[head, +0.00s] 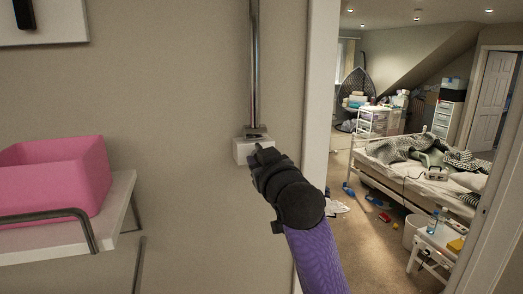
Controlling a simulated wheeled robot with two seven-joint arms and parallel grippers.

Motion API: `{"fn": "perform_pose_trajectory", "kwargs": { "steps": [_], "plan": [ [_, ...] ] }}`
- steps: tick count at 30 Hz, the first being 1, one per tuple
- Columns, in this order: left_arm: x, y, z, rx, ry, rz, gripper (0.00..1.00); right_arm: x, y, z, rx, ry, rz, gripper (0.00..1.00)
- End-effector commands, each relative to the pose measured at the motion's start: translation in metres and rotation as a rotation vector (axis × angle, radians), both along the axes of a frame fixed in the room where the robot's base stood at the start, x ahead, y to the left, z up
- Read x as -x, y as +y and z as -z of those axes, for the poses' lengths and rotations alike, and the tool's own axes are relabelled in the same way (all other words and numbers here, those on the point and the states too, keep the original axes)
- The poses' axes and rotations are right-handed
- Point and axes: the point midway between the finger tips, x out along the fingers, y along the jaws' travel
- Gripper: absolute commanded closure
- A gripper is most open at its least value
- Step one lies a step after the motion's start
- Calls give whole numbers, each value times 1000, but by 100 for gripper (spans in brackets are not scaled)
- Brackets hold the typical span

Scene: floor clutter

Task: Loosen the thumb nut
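A vertical metal rod (254,65) runs down the wall into a small white block (241,151). A small dark and metallic fitting (256,136) sits on top of the block at the rod's foot; I cannot tell whether it is the thumb nut. My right gripper (259,153), on a purple arm from the lower right, is in front of the block's right side. It hides part of the block. I cannot see whether its fingers are apart or touch anything. My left gripper is not in view.
A pink bin (57,172) stands on a white shelf (75,235) with a metal rail (45,216) at left. A white door frame (318,110) is close on the right. Beyond it are a cluttered bed (395,182), a white stool (440,243) and items on the floor.

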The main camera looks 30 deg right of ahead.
Motion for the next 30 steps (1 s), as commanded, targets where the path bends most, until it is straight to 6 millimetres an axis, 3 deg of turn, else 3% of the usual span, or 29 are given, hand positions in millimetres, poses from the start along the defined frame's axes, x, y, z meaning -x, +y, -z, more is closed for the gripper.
{"fn": "perform_pose_trajectory", "kwargs": {
  "steps": [18, 30],
  "plan": [
    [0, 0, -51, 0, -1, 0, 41, 0, 0, -2, 565, 141, -3, 100],
    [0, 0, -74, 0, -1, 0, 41, 0, 0, -1, 858, 210, -3, 100]
  ]
}}
